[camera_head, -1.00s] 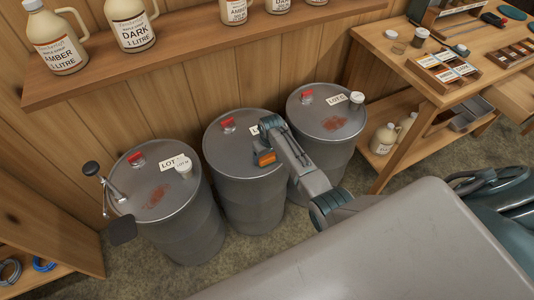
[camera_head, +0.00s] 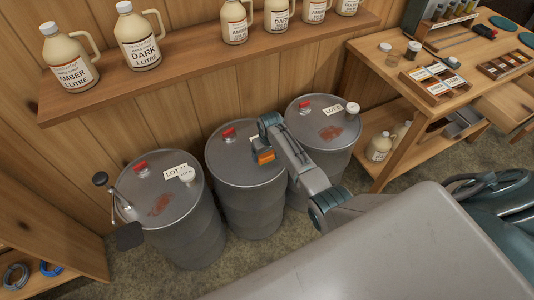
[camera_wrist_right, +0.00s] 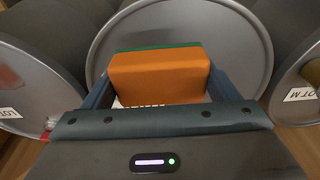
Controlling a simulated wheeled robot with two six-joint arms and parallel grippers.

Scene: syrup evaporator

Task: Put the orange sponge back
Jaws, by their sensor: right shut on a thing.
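The orange sponge (camera_head: 264,156) is a small orange block. It shows large in the right wrist view (camera_wrist_right: 160,76), with a green layer along its far edge. My right gripper (camera_head: 262,150) is shut on it, with one finger at each side. The gripper and sponge are over the middle grey drum (camera_head: 240,150); I cannot tell how high above its lid they are. My left gripper is not in view.
A left drum (camera_head: 165,195) with a tap and a right drum (camera_head: 318,118) flank the middle one. A shelf of syrup jugs (camera_head: 200,62) runs above. A wooden workbench (camera_head: 448,95) with small jars and trays stands at the right.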

